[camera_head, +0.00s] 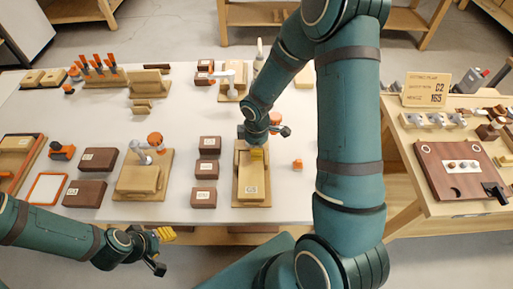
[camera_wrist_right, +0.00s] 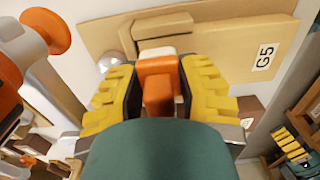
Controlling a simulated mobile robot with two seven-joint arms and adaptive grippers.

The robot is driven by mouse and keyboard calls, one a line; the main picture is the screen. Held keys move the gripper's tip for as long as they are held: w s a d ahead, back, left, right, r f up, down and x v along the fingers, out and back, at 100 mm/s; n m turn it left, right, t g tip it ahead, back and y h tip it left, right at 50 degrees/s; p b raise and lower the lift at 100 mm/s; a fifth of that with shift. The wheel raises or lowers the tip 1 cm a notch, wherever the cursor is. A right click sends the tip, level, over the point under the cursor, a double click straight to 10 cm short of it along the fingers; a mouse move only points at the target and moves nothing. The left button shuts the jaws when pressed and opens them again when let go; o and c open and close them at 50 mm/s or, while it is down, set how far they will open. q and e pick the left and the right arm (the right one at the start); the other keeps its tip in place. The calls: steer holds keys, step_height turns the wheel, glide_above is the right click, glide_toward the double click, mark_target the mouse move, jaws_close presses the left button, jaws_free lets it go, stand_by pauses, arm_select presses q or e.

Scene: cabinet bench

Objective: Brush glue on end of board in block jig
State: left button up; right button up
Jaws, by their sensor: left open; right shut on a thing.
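My right gripper (camera_head: 257,153) is over a wooden block jig (camera_head: 252,187) on a tan base at the middle front of the bench. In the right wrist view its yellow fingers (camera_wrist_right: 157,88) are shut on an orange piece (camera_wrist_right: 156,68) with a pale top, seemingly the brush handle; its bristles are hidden. Beyond the fingers lies the jig's wooden block (camera_wrist_right: 163,30) on a base labelled G5. I cannot tell board from block, or see any glue or contact. My left gripper (camera_head: 163,250) is open and empty off the bench's front edge.
Dark brown blocks (camera_head: 207,168) stand left of the jig. Another jig with an orange-tipped clamp (camera_head: 145,182) is further left. An orange knob on a grey arm (camera_wrist_right: 45,30) is close beside my right gripper. A side table (camera_head: 455,205) stands at right.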

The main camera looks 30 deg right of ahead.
mark_target(247, 156)
steer(key=shift+f+b, duration=0.55)
steer(key=shift+f, duration=0.1)
stand_by(0.3)
steer(key=shift+a, duration=0.1)
steer(key=shift+w+a, duration=0.45)
steer(key=shift+a, duration=0.2)
steer(key=shift+w+a+b, duration=0.35)
steer(key=shift+w+a, duration=0.05)
steer(key=shift+a, duration=0.3)
steer(key=shift+d, duration=0.1)
steer(key=shift+s+d, duration=0.45)
steer(key=shift+d, duration=0.25)
steer(key=shift+s+d, duration=0.45)
steer(key=shift+d, duration=0.25)
steer(key=shift+w+a, duration=0.1)
steer(key=shift+a, duration=0.05)
